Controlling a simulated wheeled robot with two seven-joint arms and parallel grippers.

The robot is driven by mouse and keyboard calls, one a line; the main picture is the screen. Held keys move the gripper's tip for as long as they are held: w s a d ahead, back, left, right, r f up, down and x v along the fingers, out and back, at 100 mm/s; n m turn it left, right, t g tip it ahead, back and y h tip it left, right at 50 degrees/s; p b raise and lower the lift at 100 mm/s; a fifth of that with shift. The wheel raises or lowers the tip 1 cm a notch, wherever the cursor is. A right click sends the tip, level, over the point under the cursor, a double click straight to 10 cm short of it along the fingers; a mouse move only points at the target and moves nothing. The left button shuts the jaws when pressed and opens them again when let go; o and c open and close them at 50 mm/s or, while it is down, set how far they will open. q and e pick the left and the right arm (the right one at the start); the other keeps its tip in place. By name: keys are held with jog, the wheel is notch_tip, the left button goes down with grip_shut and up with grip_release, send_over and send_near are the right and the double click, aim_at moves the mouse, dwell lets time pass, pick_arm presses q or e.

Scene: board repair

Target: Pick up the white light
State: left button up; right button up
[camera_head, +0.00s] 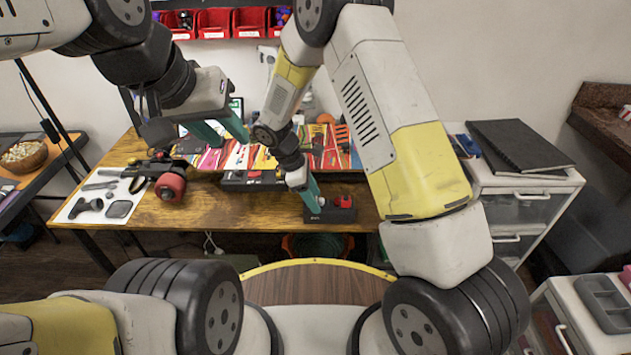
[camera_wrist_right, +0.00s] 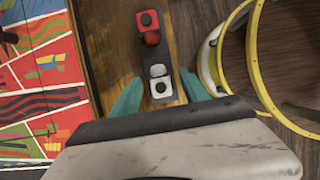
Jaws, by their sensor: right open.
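In the head view my right gripper (camera_head: 310,197) points down at the dark base, and the white light is hidden there. My left gripper (camera_head: 220,130) is open and empty over the back of the table.
The wooden table (camera_head: 230,205) holds a colourful patterned sheet (camera_head: 325,145), a black tool with a red wheel (camera_head: 170,187) and a white mat (camera_head: 75,208) at left. Red bins (camera_head: 213,22) are on the back wall. A white drawer cabinet (camera_head: 520,195) stands at right.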

grip_shut()
jog(key=shift+r, duration=0.15)
